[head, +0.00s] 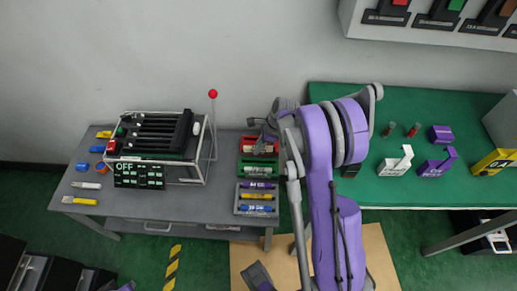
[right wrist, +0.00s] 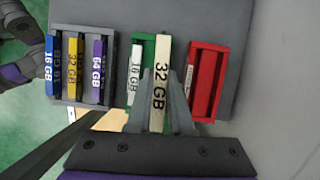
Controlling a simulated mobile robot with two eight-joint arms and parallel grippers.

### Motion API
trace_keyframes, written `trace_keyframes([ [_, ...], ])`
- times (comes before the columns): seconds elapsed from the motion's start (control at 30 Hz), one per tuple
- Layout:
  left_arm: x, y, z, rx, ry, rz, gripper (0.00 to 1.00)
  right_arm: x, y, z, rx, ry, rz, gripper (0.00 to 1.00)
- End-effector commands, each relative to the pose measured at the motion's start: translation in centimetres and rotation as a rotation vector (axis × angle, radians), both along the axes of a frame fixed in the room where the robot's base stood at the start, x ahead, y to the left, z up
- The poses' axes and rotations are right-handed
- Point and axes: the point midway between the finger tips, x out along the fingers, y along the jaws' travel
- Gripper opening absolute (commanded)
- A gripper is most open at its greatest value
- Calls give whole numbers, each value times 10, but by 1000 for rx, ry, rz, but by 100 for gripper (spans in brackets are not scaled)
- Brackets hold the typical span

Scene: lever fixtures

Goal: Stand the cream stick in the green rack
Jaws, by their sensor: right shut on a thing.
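My right gripper (right wrist: 166,100) is shut on the cream stick (right wrist: 159,72), marked 32 GB, which stands out between its fingers. In the right wrist view the stick overlaps the right part of the green rack (right wrist: 149,42); I cannot tell whether it touches the rack. A white stick (right wrist: 135,72), marked 16 GB, is in the green rack, left of the cream one. In the head view the right gripper (head: 268,132) is over the back of the racks, and the green rack (head: 243,168) lies just in front.
An empty-looking red rack (right wrist: 207,82) stands right of the green one. A grey rack (right wrist: 86,95) with blue, yellow and purple sticks stands left. The grey table (head: 222,185) also holds a machine with an OFF panel (head: 139,174) and a red-knobbed lever (head: 213,94).

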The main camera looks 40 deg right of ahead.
Motion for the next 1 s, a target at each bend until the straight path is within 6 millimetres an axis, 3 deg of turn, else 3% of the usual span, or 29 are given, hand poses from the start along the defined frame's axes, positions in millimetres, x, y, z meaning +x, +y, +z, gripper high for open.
trace_keyframes([
  [0.6,0,0,-7,0,2,0,0,0,-4,0,6,-3,-50,0],
  [1.0,-2,0,-38,0,12,0,0,0,-3,-35,6,-2,-49,0],
])
